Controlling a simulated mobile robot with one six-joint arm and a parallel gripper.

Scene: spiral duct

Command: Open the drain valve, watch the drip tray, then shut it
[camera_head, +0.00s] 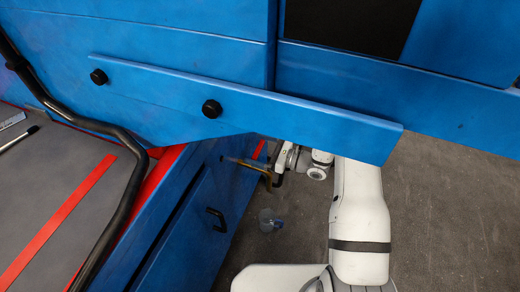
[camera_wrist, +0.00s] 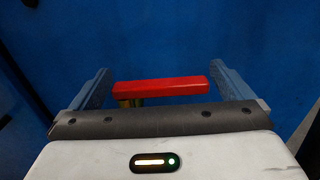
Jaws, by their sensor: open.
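The red valve handle (camera_wrist: 160,91) lies as a bar across the middle of the wrist view, with a bit of brass (camera_wrist: 131,102) below its left end. My gripper (camera_wrist: 160,78) is open, one grey finger on each side of the handle. A gap shows at the left end; the right end is very close to the right finger, and I cannot tell if they touch. In the head view a brass pipe (camera_head: 247,165) sticks out from the blue cabinet towards my gripper (camera_head: 279,170). I cannot make out a drip tray.
A clear container (camera_head: 269,219) is on the grey floor (camera_head: 450,210) below the pipe. A blue panel (camera_head: 250,105) with black knobs overhangs my arm. A black hose (camera_head: 130,190) runs at the left. A black handle (camera_head: 216,220) is on the cabinet door. The floor at right is clear.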

